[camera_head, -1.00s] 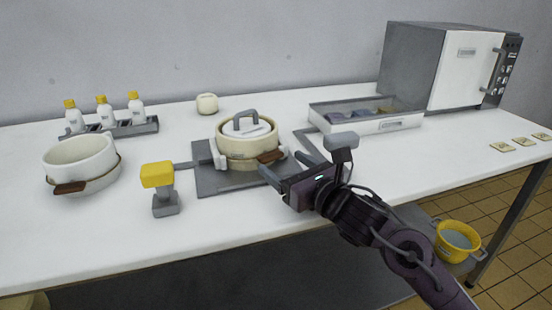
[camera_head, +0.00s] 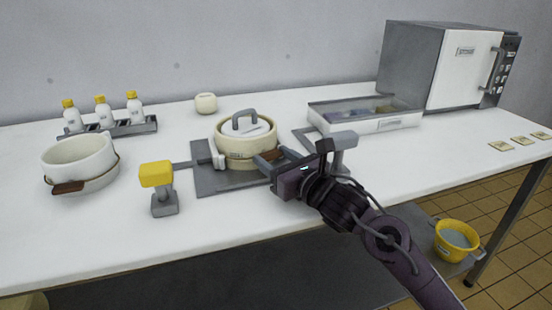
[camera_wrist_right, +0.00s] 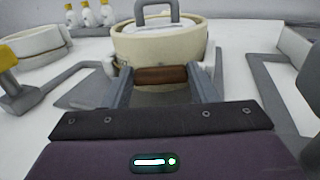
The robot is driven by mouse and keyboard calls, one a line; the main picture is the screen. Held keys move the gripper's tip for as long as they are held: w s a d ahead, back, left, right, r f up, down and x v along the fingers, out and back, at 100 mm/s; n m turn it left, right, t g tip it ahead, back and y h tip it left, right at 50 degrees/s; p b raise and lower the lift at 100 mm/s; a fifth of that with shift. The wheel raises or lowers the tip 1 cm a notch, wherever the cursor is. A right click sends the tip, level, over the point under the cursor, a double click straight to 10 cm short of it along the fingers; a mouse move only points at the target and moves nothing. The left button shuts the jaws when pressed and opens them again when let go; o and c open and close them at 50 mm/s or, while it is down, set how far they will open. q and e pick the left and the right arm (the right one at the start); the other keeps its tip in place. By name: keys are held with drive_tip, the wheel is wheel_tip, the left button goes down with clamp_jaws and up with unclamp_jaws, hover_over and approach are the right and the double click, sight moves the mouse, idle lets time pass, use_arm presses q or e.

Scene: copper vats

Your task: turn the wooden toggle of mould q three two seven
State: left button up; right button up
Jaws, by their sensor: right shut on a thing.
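A round cream mould (camera_head: 246,140) with a pale lid and a grey arched handle (camera_head: 244,119) stands on a dark grey plate on the table. Its brown wooden toggle (camera_head: 272,155) sticks out at the front right. My right gripper (camera_head: 271,161) is shut on the toggle. In the right wrist view the toggle (camera_wrist_right: 160,76) lies between the two grey fingers, in front of the mould (camera_wrist_right: 160,45). The lettering on the mould is too small to read. My left gripper is out of view.
A second cream mould (camera_head: 79,155) with a brown toggle stands at the left. A yellow-topped grey post (camera_head: 158,175) stands near the front edge. Bottles in a rack (camera_head: 124,130), a shallow tray (camera_head: 372,123) and an oven (camera_head: 456,66) are farther back. Bare white table lies at front centre.

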drive_tip(key=m, duration=0.4)
drive_tip(key=shift+p, duration=0.4)
drive_tip(key=o, duration=1)
drive_tip(key=shift+d, duration=0.1)
drive_tip(key=v, duration=0.7)
drive_tip(key=shift+s+d, duration=0.25)
